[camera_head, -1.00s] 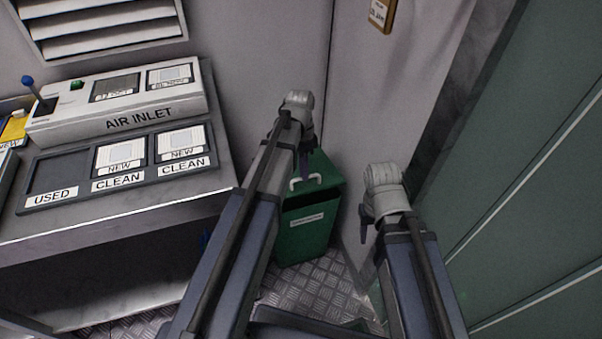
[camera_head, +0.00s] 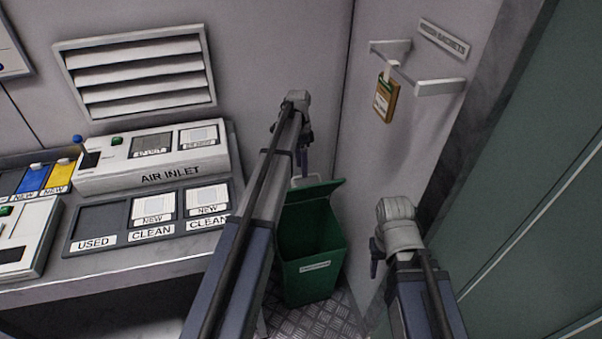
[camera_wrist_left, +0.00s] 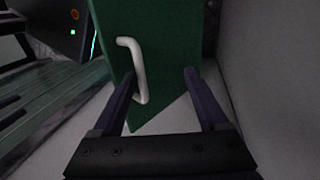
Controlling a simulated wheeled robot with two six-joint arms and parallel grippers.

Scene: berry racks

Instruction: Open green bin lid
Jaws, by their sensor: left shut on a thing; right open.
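The green bin (camera_head: 312,280) stands on the floor in the corner, with a pale label on its front. Its green lid (camera_head: 322,192) is raised and tilted back, and the dark inside of the bin shows. The white lid handle (camera_wrist_left: 138,68) shows on the lid (camera_wrist_left: 165,40) in the left wrist view. My left gripper (camera_head: 301,165) is at the raised lid, shut on the handle; its fingers (camera_wrist_left: 160,76) show beside the handle, with part of the grip unclear. My right gripper (camera_head: 376,264) is open and empty to the right of the bin, apart from it.
A metal counter (camera_head: 110,282) with the air inlet unit (camera_head: 150,165) and labelled tray (camera_head: 150,222) lies left of the bin. A wall bracket (camera_head: 425,88) holds a hanging brown packet (camera_head: 386,100). A green panelled wall (camera_head: 540,220) bounds the right side.

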